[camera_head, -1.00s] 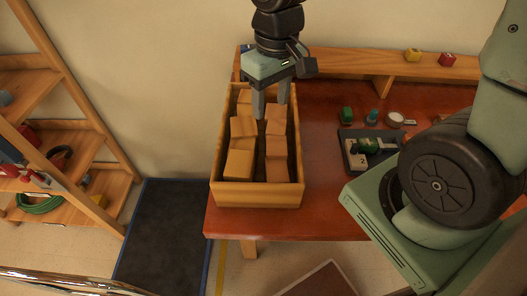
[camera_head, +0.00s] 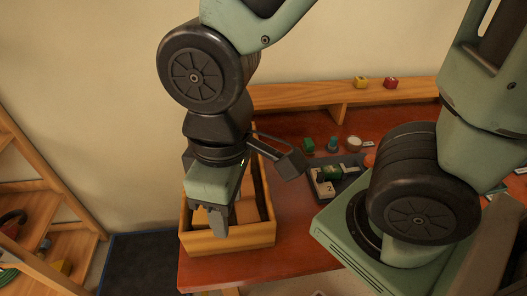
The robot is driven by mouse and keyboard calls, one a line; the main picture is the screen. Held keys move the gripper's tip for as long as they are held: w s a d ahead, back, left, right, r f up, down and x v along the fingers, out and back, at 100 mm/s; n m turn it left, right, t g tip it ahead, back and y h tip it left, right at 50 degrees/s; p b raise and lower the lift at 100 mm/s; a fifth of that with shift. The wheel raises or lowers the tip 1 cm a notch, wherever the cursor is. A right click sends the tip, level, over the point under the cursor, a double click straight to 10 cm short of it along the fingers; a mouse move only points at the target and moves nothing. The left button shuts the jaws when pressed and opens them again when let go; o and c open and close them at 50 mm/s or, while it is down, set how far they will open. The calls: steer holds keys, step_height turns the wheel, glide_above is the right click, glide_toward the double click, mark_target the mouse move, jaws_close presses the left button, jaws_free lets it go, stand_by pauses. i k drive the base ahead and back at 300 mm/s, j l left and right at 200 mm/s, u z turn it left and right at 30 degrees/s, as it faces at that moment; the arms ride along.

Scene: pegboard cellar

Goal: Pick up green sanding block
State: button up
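A small green block (camera_head: 308,145), which looks like the sanding block, stands on the red-brown bench (camera_head: 290,205), right of the wooden crate. Another green item (camera_head: 328,174) lies in the dark tray; its kind is unclear. My gripper (camera_head: 210,222) points down over the left part of the wooden crate (camera_head: 228,243), left of the green block and apart from it. Its fingers overlap in this view, so their gap and anything between them cannot be made out.
The crate holds several tan blocks, partly hidden by my arm. A teal item (camera_head: 332,144), a white roll (camera_head: 354,143) and the dark tray (camera_head: 350,184) stand near the green block. A yellow block (camera_head: 361,82) and a red block (camera_head: 391,83) sit on the raised shelf (camera_head: 420,90).

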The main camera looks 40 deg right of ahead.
mark_target(308, 146)
steer(key=i+l+z, duration=0.15)
steer(key=z, duration=0.9)
